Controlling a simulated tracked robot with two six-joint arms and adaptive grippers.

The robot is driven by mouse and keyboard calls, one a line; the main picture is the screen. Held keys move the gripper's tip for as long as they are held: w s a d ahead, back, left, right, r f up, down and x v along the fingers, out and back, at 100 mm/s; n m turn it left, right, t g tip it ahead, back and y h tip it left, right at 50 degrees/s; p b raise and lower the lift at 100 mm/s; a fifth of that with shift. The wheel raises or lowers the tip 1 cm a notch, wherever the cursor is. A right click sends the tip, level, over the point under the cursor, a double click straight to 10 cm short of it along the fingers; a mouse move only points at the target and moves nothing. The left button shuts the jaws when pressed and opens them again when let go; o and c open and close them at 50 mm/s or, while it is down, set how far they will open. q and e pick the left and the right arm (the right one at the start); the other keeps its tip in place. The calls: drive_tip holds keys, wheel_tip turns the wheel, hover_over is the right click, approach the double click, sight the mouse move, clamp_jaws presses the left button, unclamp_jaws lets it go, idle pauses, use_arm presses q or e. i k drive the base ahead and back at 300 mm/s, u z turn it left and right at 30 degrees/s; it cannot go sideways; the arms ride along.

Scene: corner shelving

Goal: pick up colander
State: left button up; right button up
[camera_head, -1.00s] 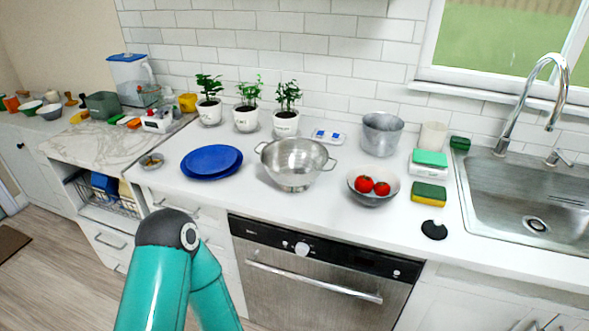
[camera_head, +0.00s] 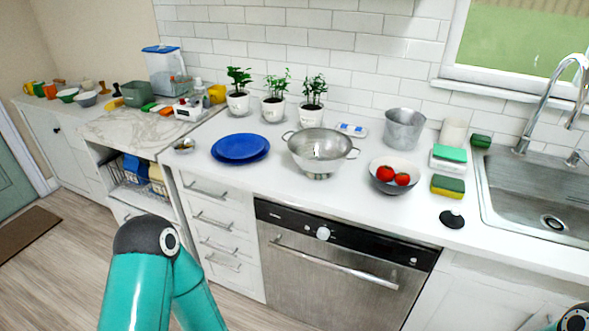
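The colander (camera_head: 318,150) is a silver metal bowl with two side handles and a small foot. It stands upright and empty on the white counter (camera_head: 270,187), above the dishwasher. In the head view, a teal arm link of mine shows at the lower left, well in front of the counter. A small dark joint of mine shows at the lower right corner. Neither gripper is in view.
Blue plates (camera_head: 240,148) lie left of the colander. A bowl with tomatoes (camera_head: 393,175) stands to its right, and a metal pot (camera_head: 404,128) behind right. Potted plants (camera_head: 273,108) line the wall behind. The sink (camera_head: 545,200) is at right. The counter in front of the colander is clear.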

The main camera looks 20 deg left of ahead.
sight(317, 167)
drive_tip(key=u, duration=0.85)
drive_tip(key=k, duration=0.9)
drive_tip(key=u, duration=1.15)
drive_tip(key=i, duration=1.5)
drive_tip(key=z, duration=1.15)
drive_tip(key=i, duration=0.85)
drive_tip(key=z, duration=0.55)
drive_tip(key=k, duration=0.75)
drive_tip(key=z, duration=0.25)
drive_tip(key=i, duration=0.65)
drive_tip(key=u, duration=0.05)
